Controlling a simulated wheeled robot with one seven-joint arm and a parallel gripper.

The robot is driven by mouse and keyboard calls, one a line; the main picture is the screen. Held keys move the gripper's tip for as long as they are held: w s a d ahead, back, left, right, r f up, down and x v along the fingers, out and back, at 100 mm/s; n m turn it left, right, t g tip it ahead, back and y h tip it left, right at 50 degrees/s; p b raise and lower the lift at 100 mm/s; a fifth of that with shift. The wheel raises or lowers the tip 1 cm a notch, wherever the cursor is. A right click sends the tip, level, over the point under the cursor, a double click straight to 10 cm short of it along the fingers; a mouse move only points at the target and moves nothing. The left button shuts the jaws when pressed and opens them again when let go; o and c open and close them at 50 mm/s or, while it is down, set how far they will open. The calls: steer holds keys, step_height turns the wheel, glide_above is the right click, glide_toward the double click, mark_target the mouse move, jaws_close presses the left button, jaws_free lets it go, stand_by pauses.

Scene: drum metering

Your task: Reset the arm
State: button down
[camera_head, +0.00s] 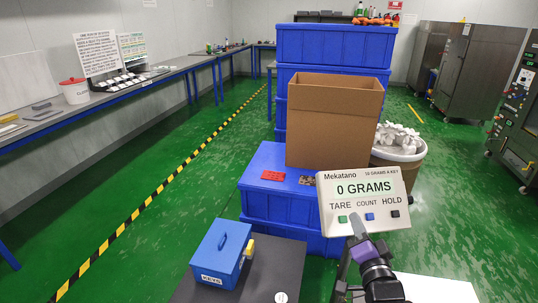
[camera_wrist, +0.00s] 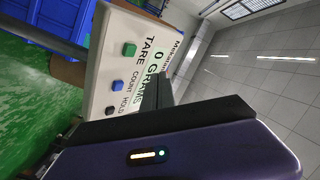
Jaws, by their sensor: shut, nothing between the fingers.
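My gripper (camera_head: 356,226) is shut and empty, with its tip close in front of the white scale display (camera_head: 330,215). In the head view the tip overlaps the display's lower edge between the green TARE button (camera_head: 342,219) and the blue COUNT button (camera_head: 369,217). The black HOLD button (camera_head: 395,214) is at the right. The display reads 0 GRAMS. In the wrist view, my dark fingers (camera_wrist: 164,90) point towards the display (camera_wrist: 113,65), which looks turned sideways. I cannot tell whether they touch it.
A blue KEYS box (camera_head: 217,262) stands on a dark surface at the lower middle. An open cardboard box (camera_head: 333,125) stands on blue crates (camera_head: 277,207) behind the display. A drum with white pieces (camera_head: 400,155) is at the right. Green floor is clear at left.

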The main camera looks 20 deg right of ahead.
steer(key=s+a+f+n+g+y, duration=0.1)
steer(key=s+a+n, duration=0.3)
steer(key=s, duration=0.9)
steer(key=s+a+n+y, duration=0.2)
steer(key=s+a+n, duration=0.3)
steer(key=s, duration=0.9)
steer(key=s+a+f+n+g+y, duration=0.1)
steer(key=s+a+n, duration=0.3)
steer(key=s, duration=1)
steer(key=a+y, duration=0.1)
steer(key=a, duration=0.2)
steer(key=shift+a+f+g, duration=0.15)
steer(key=shift+f+g, duration=0.15)
steer(key=shift+f, duration=0.05)
